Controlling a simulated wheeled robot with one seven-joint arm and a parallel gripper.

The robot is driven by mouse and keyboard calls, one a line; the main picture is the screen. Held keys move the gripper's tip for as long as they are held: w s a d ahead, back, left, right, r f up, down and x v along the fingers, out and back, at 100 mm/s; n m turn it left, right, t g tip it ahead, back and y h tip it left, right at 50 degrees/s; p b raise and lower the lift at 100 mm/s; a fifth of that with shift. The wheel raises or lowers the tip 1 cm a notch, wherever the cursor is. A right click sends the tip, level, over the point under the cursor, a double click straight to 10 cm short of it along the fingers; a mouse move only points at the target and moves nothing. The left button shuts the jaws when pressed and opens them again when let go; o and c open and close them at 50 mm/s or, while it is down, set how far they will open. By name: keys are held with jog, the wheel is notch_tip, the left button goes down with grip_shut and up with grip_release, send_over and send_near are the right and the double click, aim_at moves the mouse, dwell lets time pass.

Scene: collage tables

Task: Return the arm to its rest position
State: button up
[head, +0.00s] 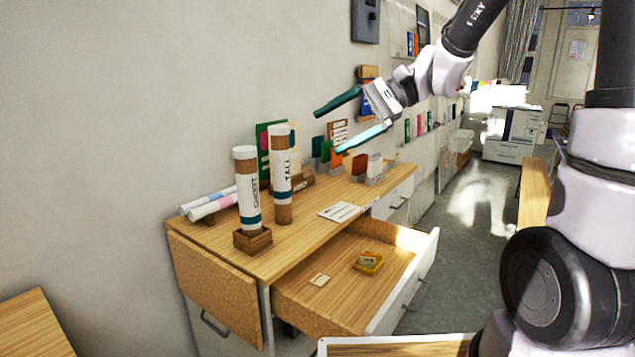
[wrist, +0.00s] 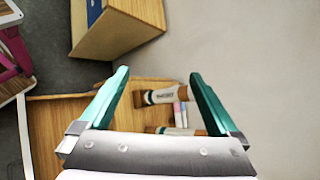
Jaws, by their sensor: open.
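My gripper (head: 327,133) is raised in the air above the back part of the wooden desk (head: 300,225). Its two teal fingers are spread wide with nothing between them. In the wrist view my gripper (wrist: 159,75) is also open and empty, with the desk and its tubes seen below and beyond the fingers. My arm reaches in from the upper right in the head view.
A tube marked SHORT (head: 247,190) stands in a wooden block (head: 253,240). A tube marked TALL (head: 281,175) stands beside it. The desk's drawer (head: 340,290) is pulled out, with a yellow tray (head: 369,262) inside. Card holders (head: 374,168) stand farther back.

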jog(key=s+d+r+n+t+h, duration=0.1)
jog(key=s+d+t+h, duration=0.3)
jog(key=d, duration=0.6)
jog(key=s+d+r+n+t+h, duration=0.1)
jog(key=s+d+t+h, duration=0.3)
jog(key=d, duration=0.7)
jog(key=shift+s+r+h, duration=0.35)
jog(key=shift+r+h, duration=0.3)
jog(key=shift+h, duration=0.55)
